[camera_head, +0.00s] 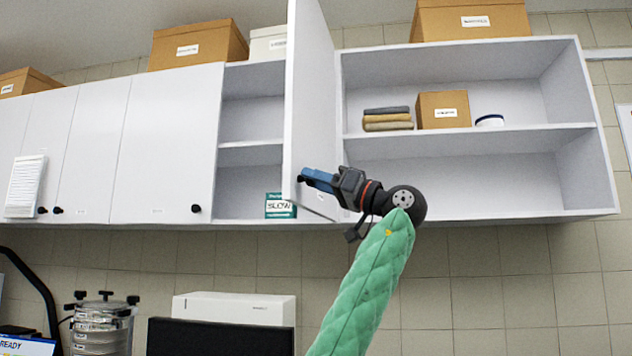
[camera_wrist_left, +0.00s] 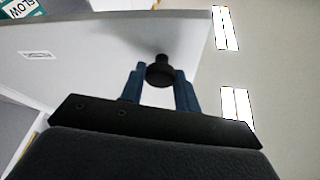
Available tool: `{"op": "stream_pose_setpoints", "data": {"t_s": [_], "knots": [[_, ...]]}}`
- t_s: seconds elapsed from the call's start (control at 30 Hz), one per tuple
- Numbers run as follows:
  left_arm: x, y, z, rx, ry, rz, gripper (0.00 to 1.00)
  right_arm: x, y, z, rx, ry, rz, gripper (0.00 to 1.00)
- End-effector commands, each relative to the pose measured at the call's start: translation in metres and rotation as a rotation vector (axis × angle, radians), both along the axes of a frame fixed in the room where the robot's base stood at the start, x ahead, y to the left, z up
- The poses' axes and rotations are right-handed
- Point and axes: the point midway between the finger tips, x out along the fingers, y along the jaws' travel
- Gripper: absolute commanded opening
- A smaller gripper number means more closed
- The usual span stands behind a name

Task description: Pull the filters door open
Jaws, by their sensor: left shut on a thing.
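The filters door, a white cabinet door (camera_head: 312,90), stands swung out from the wall cabinet and shows narrow in the head view. In the left wrist view its white panel (camera_wrist_left: 100,60) fills the upper left, with a small label on it. My left gripper (camera_head: 312,179) is at the door's lower part, its blue fingers on either side of a round black knob (camera_wrist_left: 160,70). The gripper is shut on this knob. In the head view the fingers mostly hide the knob. My right gripper is not in view.
Closed doors (camera_head: 165,145) are left. A sieve stack (camera_head: 102,325) stands below.

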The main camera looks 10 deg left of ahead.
Motion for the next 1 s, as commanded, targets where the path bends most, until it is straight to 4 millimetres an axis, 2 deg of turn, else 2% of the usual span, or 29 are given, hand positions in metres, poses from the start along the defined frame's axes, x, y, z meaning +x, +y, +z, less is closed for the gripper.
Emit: {"op": "stream_pose_setpoints", "data": {"t_s": [0.07,0.1,0.2,0.47,0.63,0.67,0.7,0.8,1.0], "knots": [[0.000,0.000,0.003,0.003,-0.001,-0.001,0.00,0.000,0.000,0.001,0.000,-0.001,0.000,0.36],[0.000,0.001,0.003,0.003,-0.001,-0.001,0.37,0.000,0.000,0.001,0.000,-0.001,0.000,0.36],[0.000,0.001,0.003,0.002,-0.001,-0.001,0.53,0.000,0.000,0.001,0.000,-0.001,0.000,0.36],[0.000,0.000,0.001,0.001,0.000,0.000,0.53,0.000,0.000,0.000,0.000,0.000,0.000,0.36],[-0.002,-0.007,-0.003,0.002,-0.001,-0.002,0.53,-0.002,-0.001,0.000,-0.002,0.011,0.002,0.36],[-0.002,-0.010,-0.004,0.002,0.000,-0.001,0.53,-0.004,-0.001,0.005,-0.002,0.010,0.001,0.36],[-0.003,-0.013,-0.006,0.002,0.000,-0.001,0.53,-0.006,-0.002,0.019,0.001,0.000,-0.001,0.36],[-0.005,-0.023,-0.011,0.002,0.001,-0.002,0.53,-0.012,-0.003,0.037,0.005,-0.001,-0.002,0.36],[-0.012,-0.052,-0.023,0.000,0.001,-0.003,0.53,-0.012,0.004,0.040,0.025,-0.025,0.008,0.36]]}}
